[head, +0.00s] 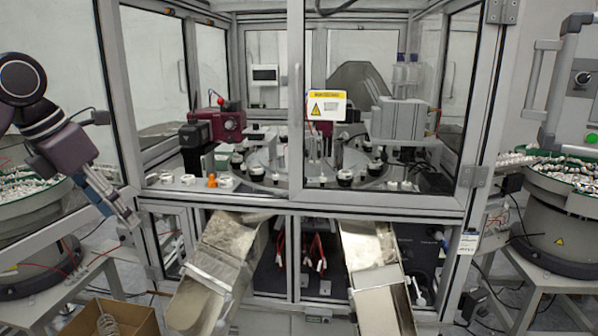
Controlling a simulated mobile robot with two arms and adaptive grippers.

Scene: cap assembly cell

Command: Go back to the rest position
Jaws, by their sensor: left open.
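My left arm comes in from the left edge of the head view, dark and jointed. My left gripper (130,219) points down and to the right, in front of the left front post of the glazed assembly cell (299,108). It is open, and I see nothing held in it. Its fingers are small in the picture, and whether they touch the frame cannot be told. My right gripper and right arm are not in view.
Two metal chutes (214,275) (379,285) slope out of the cell's lower front. A cardboard box (140,325) stands at the bottom left. Bowl feeders (30,232) (556,230) holding small parts flank the cell. A warning sign (326,105) is on the glass.

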